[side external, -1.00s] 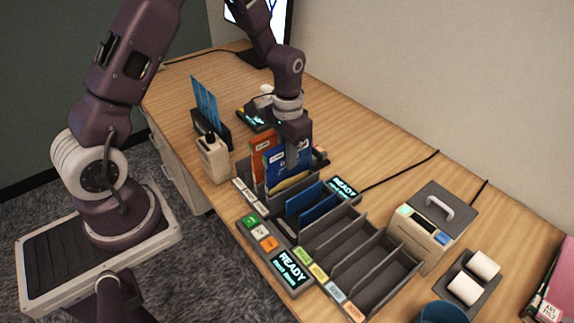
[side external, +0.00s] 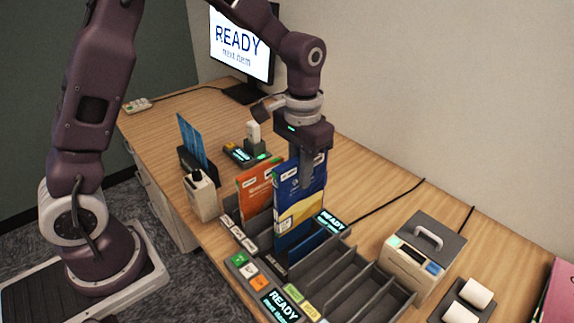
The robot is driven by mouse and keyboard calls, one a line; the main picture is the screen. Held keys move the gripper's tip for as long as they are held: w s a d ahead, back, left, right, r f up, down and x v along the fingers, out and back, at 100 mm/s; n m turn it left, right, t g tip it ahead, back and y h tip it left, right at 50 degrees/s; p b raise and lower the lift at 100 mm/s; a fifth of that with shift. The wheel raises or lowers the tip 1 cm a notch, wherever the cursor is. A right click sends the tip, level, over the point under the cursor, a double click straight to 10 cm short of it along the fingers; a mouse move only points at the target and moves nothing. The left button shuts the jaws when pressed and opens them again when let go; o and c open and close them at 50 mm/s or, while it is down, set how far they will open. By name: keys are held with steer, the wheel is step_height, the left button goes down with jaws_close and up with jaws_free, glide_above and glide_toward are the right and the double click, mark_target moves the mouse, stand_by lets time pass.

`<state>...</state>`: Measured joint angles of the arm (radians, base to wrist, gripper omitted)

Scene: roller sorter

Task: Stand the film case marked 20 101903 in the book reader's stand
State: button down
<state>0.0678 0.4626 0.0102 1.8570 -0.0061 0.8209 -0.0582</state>
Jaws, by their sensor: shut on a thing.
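My gripper (side external: 308,170) is shut on the top edge of a blue case with a yellow and white band (side external: 300,205). The case is upright, raised above the grey divided rack (side external: 345,290). An orange case (side external: 256,180) stands behind it to the left, in the rack's far part. Its small print is too small to read, as is the held case's, so I cannot tell which is marked 20 101903. A dark stand (side external: 190,160) holding a blue translucent sheet is at the left; I cannot tell whether it is the book reader's stand.
A small lit device (side external: 240,153) sits behind the rack. A grey box with a handle (side external: 425,250) and white rolls (side external: 468,300) are at the right.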

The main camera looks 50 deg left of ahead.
mark_target(299, 213)
step_height(299, 213, down, 9)
steer(key=shift+f, duration=0.1)
stand_by(0.4)
steer(key=shift+f, duration=0.55)
steer(key=c, duration=1.4)
jaws_free()
steer(key=shift+o, duration=0.2)
step_height(299, 213, up, 7)
steer(key=shift+r, duration=0.1)
